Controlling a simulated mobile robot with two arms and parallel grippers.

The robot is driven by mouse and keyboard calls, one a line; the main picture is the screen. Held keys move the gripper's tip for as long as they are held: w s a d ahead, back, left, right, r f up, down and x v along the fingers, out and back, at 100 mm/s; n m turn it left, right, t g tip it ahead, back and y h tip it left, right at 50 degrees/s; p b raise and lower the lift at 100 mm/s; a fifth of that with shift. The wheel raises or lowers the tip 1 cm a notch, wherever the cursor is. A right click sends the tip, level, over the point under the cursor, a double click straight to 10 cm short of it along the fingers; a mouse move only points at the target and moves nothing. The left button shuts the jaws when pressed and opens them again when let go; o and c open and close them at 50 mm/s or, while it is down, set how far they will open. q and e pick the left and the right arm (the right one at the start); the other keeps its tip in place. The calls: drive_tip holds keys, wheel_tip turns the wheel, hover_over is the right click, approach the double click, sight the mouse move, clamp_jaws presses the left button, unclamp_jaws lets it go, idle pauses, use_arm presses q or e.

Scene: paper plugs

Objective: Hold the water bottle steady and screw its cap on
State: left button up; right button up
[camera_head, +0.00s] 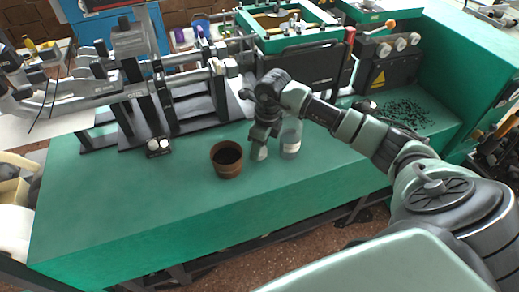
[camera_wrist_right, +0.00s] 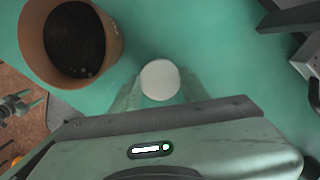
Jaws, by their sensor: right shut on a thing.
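The water bottle (camera_head: 291,141) is clear with a pale label and stands upright on the green bench, just right of my right gripper in the head view. The gripper's wrist partly covers it, and its top is hard to make out. My right gripper (camera_head: 259,153) points down close to the bench. In the right wrist view its fingers (camera_wrist_right: 160,92) are shut on a round white cap (camera_wrist_right: 160,79), seen from above. The bottle does not show in the wrist view. My left gripper is out of view.
A brown pot (camera_head: 227,171) with dark contents stands just left of the right gripper; it also shows in the wrist view (camera_wrist_right: 110,45). Machinery (camera_head: 180,95) lines the back of the bench (camera_head: 120,215). Black pellets (camera_head: 405,112) lie at the right. The front left is clear.

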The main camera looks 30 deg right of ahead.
wheel_tip(320, 180, up, 19)
drive_tip(key=b, duration=0.1)
idle(0.5)
